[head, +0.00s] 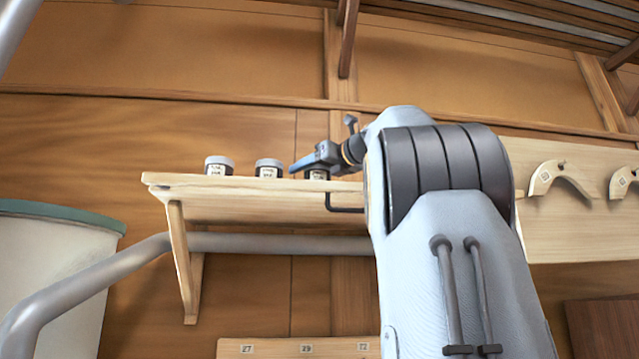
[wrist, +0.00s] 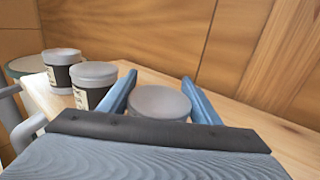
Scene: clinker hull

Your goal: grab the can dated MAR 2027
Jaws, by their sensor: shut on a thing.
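Three small cans with grey lids and dark, labelled sides stand in a row on a wooden wall shelf (head: 250,190). The left can (head: 218,165) and the middle can (head: 268,168) stand free; they also show in the wrist view, as the far can (wrist: 62,68) and the nearer can (wrist: 95,84). My gripper (wrist: 160,92) is shut on the right can (wrist: 160,103), with one blue finger on each side of its lid. In the head view this can (head: 317,174) is partly covered by my gripper. The dates on the labels are too small to read.
A pale bin with a green rim (head: 60,209) stands at the left. A grey rail (head: 270,244) runs below the shelf. Curved wooden pieces (head: 560,177) hang on a board at the right. A strip with number tags (head: 300,348) is at the bottom.

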